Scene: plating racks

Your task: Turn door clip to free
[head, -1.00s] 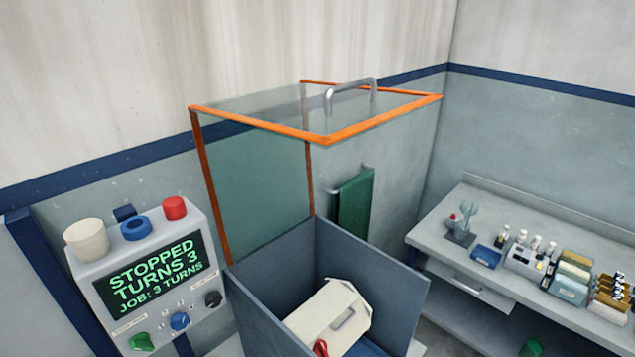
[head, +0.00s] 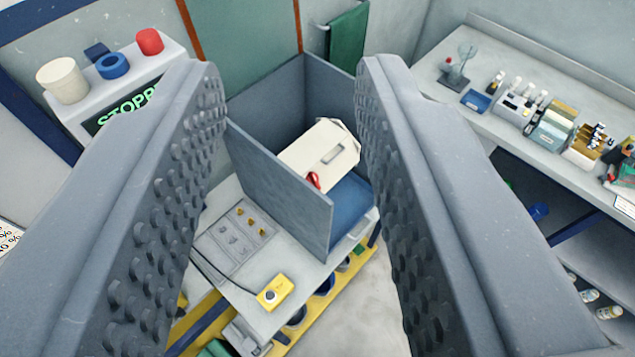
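A cream barrel-like box (head: 306,152) with a handled door lies in the grey-walled bay (head: 275,180) at the middle of the head view. A small red clip (head: 314,181) shows at its near lower edge. Its exact turn is too small to tell. My gripper (head: 290,85) is in view with its two ridged grey fingers wide apart. Nothing is between the fingers at close range; the bay and the box show through the gap, well beyond them. The left finger hides part of the control panel (head: 97,118).
The bay's front wall stands between me and the box's lower left. A grey bench (head: 238,290) with a yellow button box (head: 274,292) is in front. A side counter (head: 500,60) with bottles and boxes is at right. A green towel (head: 347,38) hangs behind.

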